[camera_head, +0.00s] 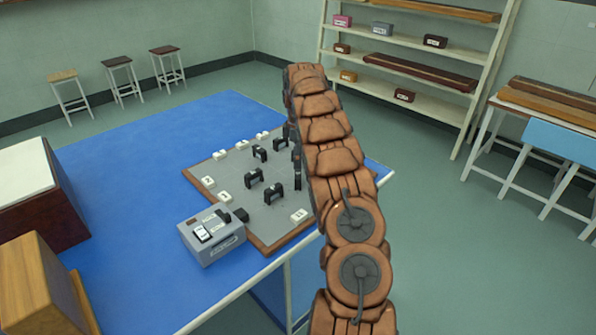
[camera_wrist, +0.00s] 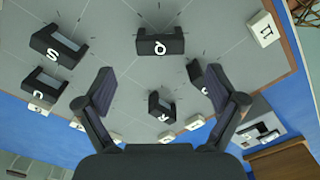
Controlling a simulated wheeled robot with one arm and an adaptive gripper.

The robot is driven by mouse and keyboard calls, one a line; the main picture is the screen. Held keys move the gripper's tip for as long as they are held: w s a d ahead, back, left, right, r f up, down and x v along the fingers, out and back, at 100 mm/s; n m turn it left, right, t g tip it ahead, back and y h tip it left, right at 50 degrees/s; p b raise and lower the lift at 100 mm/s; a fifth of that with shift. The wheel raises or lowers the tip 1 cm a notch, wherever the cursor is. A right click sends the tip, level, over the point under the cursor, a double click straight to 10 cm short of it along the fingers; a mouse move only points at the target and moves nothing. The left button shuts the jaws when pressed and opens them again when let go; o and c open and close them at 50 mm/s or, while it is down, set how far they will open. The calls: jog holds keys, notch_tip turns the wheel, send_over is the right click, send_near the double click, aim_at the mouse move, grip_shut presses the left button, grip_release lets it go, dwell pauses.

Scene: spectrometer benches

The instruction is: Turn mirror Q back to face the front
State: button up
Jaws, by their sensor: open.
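Mirror Q (camera_wrist: 148,46) is a black bracket-shaped block with a white letter Q on the side towards my wrist camera. It stands on the grey board at the top middle of the wrist view. My gripper (camera_wrist: 160,78) is open, with its two dark fingers spread wide and nothing between their tips. Mirror Q lies beyond the fingertips, roughly centred on the gap, and appears apart from them. In the head view my arm covers the gripper and part of the board, and I cannot tell which block there is Q.
Similar black mirrors stand close by: S (camera_wrist: 60,44), U (camera_wrist: 44,82) and one marked K or R (camera_wrist: 161,104). White label tiles line the grey board (camera_head: 232,178) on the blue table (camera_head: 110,165). A grey instrument (camera_head: 212,234) stands at its near corner.

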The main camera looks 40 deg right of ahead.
aim_at(298, 173)
jog(key=shift+f+p, duration=0.85)
jog(key=shift+f, duration=2.25)
jog(key=c, duration=1.1)
